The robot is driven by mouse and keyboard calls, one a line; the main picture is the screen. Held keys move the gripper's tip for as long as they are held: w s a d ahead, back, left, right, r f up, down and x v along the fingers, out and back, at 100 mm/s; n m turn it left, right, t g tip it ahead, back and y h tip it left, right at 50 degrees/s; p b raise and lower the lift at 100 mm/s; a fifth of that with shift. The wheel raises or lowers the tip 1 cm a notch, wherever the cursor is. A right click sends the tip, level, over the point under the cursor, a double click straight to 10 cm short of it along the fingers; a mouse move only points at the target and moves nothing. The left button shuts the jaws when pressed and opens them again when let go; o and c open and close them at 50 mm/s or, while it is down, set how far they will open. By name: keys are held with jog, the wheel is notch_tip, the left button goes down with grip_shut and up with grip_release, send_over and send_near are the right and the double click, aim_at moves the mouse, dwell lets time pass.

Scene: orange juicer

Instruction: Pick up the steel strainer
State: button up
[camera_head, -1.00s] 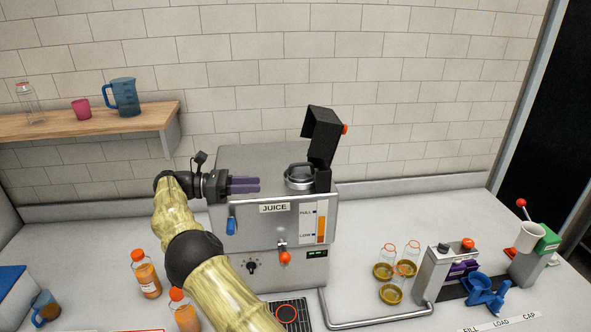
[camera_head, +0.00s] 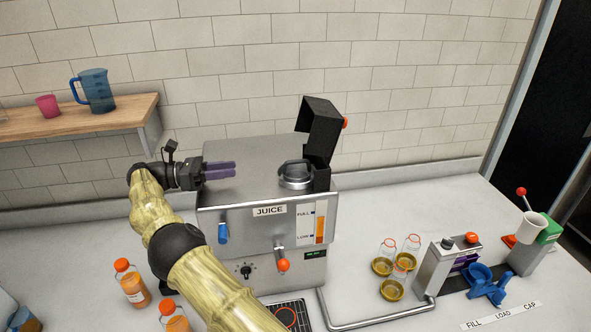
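A round steel piece with a dark raised handle, which looks like the strainer (camera_head: 296,175), sits in the top of the steel juicer (camera_head: 245,195), below the raised black lid (camera_head: 320,125). My gripper (camera_head: 234,169) is left of it, near the juicer's top left. Its purple fingers point right, with a narrow gap between them and nothing held. A clear space separates the fingertips from the steel piece. Its lower part is hidden inside the juicer top.
The open lid (camera_head: 318,150) stands just behind and right of the steel piece. A wooden shelf (camera_head: 80,118) with a blue jug (camera_head: 95,92) and pink cup (camera_head: 48,106) is at left. Juice bottles (camera_head: 132,285) stand front left. Jars (camera_head: 391,289) and a filling station (camera_head: 446,268) are at right.

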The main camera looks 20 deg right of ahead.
jog(key=shift+s, duration=0.2)
jog(key=p, duration=0.4)
send_near(291, 163)
jog(key=x, duration=0.4)
jog(key=shift+w+d, duration=0.1)
jog(key=shift+d, duration=0.2)
jog(key=shift+d+f, duration=0.15)
jog(key=shift+d, duration=0.05)
jog(key=shift+d+p, duration=0.3)
jog(key=shift+p, duration=0.05)
jog(key=p+x, duration=0.3)
jog(key=x, duration=0.1)
jog(key=shift+w+d, duration=0.1)
jog(key=shift+d, duration=0.3)
